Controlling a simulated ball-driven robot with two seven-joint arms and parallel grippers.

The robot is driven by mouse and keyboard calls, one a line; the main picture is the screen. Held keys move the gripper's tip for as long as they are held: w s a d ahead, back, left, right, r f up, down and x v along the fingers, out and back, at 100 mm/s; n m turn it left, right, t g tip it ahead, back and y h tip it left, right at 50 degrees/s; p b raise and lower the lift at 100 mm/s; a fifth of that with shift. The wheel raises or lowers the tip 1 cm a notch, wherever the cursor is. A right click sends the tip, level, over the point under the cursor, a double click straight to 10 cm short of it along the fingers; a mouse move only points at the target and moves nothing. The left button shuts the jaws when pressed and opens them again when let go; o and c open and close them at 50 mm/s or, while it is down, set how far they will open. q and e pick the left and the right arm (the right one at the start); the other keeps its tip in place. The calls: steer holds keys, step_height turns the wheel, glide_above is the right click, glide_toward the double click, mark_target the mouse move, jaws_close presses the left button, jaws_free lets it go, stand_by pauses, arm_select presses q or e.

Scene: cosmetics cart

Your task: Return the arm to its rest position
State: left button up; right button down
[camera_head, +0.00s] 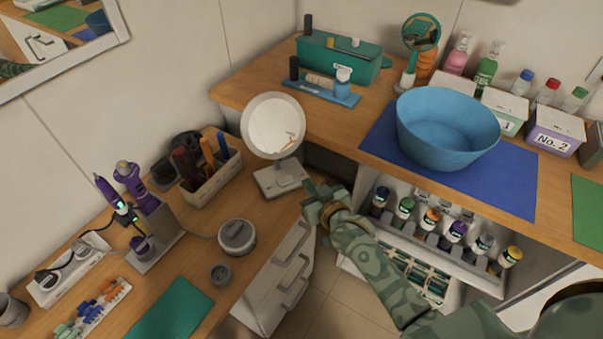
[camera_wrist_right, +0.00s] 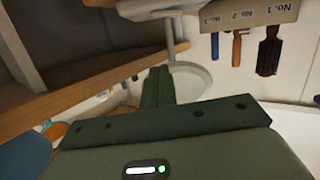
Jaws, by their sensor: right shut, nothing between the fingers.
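My right arm (camera_head: 375,262) is mottled green and reaches in from the lower right in the head view. My right gripper (camera_head: 314,188) is shut and empty, just right of the round white mirror's base (camera_head: 281,178), near the inner corner between the two counters. I cannot tell whether it touches the base. In the right wrist view, its dark green fingers (camera_wrist_right: 158,88) are together with nothing held. My left gripper is in neither view.
A blue bowl (camera_head: 448,128) stands on a blue mat (camera_head: 510,190) on the right counter. Below it, an open shelf (camera_head: 425,243) holds several bottles. White drawers (camera_head: 283,270) lie below the left counter.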

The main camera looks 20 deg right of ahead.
steer(key=shift+v, duration=0.8)
